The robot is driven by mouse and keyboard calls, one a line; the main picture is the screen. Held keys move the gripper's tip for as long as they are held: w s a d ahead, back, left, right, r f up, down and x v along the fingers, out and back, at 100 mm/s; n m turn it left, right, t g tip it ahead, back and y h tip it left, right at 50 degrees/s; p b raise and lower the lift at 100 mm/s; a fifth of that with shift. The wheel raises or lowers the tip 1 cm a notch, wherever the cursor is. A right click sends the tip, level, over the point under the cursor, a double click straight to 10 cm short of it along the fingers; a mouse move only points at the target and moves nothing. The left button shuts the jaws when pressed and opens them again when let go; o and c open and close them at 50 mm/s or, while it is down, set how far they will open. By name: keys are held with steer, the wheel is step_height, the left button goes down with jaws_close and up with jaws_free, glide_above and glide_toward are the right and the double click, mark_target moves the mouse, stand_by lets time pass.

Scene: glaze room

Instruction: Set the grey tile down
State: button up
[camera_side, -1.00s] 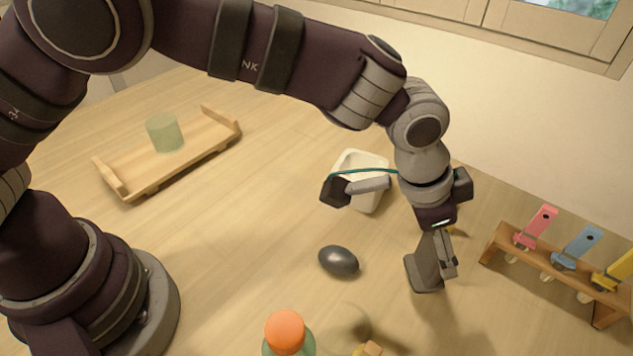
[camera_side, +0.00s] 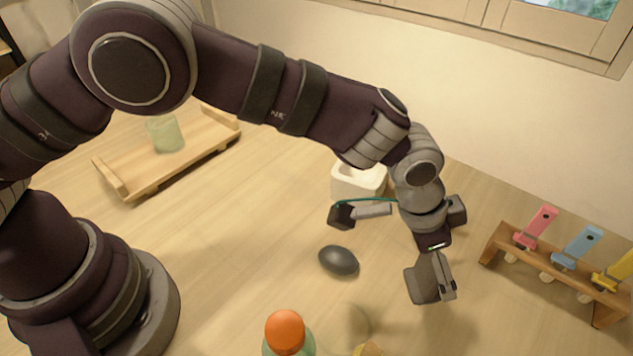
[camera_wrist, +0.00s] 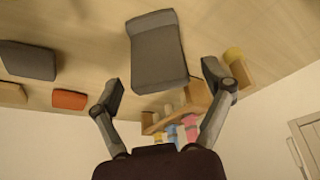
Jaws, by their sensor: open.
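The grey tile (camera_wrist: 157,55) shows large in the wrist view, its broad face and one lighter edge visible. My gripper (camera_wrist: 163,88) is open, with one finger on either side of the tile. Gaps show between both fingers and the tile. In the side view my gripper (camera_side: 436,280) points down over the table, left of the wooden rack. A grey slab shape is at its fingers there, but finger and tile are hard to separate. I cannot tell whether the tile's lower edge touches the table.
A wooden rack (camera_side: 545,276) with pink, blue and yellow pieces stands right. A dark egg-shaped object (camera_side: 338,261) and a white container (camera_side: 350,182) are left of my gripper. An orange-capped bottle (camera_side: 285,332) is in front. A wooden tray (camera_side: 125,180) holds a green cup (camera_side: 165,135).

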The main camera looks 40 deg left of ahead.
steer(key=shift+r, duration=0.35)
steer(key=s+a+r+n, duration=0.25)
steer(key=a+r, duration=0.65)
steer(key=r, duration=0.5)
steer(key=s+a+n+t+y, duration=0.1)
steer(key=s+a+n, duration=0.2)
steer(key=a, duration=0.6)
steer(key=s+a+r+n+t+y, duration=0.1)
steer(key=s+a+n+y, duration=0.1)
steer(key=s+a, duration=0.6)
steer(key=shift+a+r+n, duration=0.25)
steer(key=shift+a+n, duration=0.5)
steer(key=shift+a, duration=0.25)
